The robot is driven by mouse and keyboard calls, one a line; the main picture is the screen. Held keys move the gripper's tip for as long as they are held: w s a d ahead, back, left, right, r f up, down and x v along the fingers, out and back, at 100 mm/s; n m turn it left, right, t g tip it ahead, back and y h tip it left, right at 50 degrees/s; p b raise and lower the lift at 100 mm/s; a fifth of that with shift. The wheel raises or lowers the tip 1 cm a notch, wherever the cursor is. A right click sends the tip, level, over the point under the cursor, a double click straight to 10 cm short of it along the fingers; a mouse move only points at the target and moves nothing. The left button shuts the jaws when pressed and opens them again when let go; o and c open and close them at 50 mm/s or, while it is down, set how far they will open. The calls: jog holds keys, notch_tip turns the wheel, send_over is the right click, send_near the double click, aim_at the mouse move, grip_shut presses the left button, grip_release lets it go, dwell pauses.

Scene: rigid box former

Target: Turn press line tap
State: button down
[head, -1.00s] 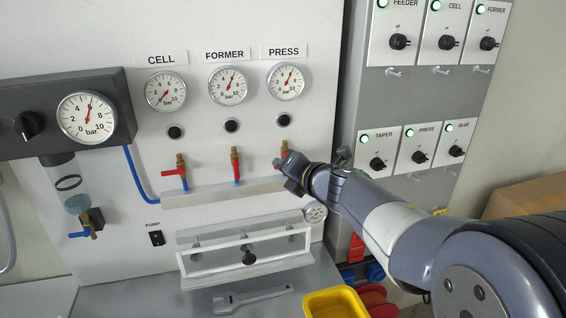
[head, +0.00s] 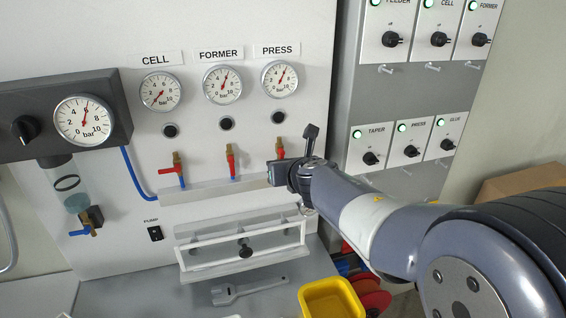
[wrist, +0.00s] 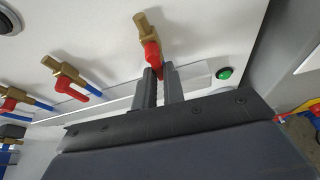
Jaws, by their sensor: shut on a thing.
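The press line tap (head: 281,146) is the rightmost of the brass taps in the head view, below the PRESS gauge (head: 280,78). Its red handle (wrist: 151,54) shows in the wrist view, lying in line with the brass body. My gripper (wrist: 160,74) is shut on the lower part of this handle, one finger on each side. In the head view my gripper (head: 277,173) hides the handle's lower end. The PRESS needle points up and slightly right.
The FORMER tap (head: 231,160) has its handle upright; the CELL tap (head: 178,170) has its handle turned left. A pale ledge (head: 205,190) runs below the taps. A yellow bin (head: 332,298) and a grey wrench (head: 248,291) are lower down. A switch cabinet (head: 400,95) stands right.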

dwell(0.5)
jog(key=c, duration=1.5)
grip_release()
jog(key=p+v, duration=0.4)
jog(key=v, duration=0.6)
jog(key=shift+s+r+p, duration=0.15)
jog(key=shift+s+p, duration=0.15)
jog(key=shift+s, duration=0.1)
